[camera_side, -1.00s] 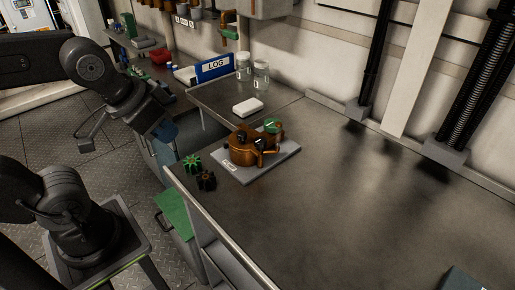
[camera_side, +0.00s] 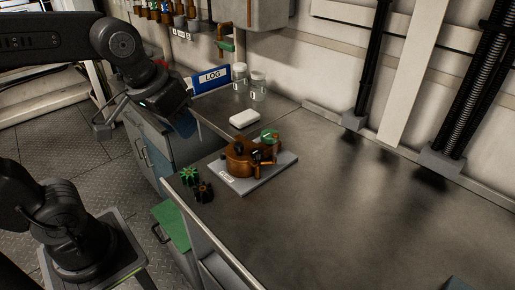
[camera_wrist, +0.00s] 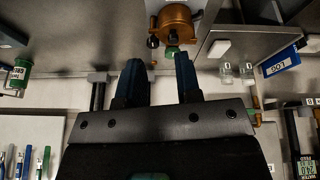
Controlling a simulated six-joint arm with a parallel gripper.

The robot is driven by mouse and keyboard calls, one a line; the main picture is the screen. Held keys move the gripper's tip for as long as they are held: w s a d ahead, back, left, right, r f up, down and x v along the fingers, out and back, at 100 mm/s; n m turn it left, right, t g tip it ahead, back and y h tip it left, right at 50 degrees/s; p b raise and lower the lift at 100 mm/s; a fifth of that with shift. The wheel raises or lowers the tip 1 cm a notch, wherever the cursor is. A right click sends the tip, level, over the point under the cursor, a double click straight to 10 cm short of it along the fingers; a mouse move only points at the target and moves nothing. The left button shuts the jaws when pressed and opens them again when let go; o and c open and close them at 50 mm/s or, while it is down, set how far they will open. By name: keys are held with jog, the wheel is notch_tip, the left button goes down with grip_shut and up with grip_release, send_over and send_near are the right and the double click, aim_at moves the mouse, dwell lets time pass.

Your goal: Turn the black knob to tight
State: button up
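A copper-coloured round housing (camera_side: 240,164) sits on a grey plate (camera_side: 236,186) on the steel bench. Black knobs or fittings show on it, one on top (camera_side: 239,151) and one at its right side (camera_side: 257,156); I cannot tell their setting. In the wrist view, the housing (camera_wrist: 177,20) is at the top, with a black knob (camera_wrist: 153,42) at its lower left. My gripper (camera_wrist: 159,70) has two blue fingers, spread apart and empty. In the side view my gripper (camera_side: 184,124) hangs left of and above the housing, apart from it.
A green-topped part (camera_side: 269,136) stands behind the housing. Two loose star-shaped knobs, green (camera_side: 189,175) and dark brown (camera_side: 204,192), lie at the bench's left edge. A white block (camera_side: 244,118), jars (camera_side: 258,88) and a LOG binder (camera_side: 211,79) stand behind.

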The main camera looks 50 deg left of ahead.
jog(key=shift+o, duration=0.9)
jog(key=w+r+n+g, duration=0.1)
jog(key=w+n+g, duration=0.1)
jog(key=w, duration=0.7)
jog(key=shift+d+r+n, duration=0.4)
jog(key=shift+d+n, duration=0.05)
jog(key=shift+n, duration=0.35)
jog(key=n+g, duration=0.2)
jog(key=n, duration=0.2)
send_over(258, 151)
notch_tip(258, 151, down, 2)
notch_tip(258, 151, down, 14)
jog(key=shift+a+r, duration=0.1)
jog(key=shift+r, duration=0.05)
jog(key=shift+c, duration=0.4)
jog(key=c, duration=0.6)
jog(key=shift+o, duration=0.2)
jog(key=shift+m, duration=0.3)
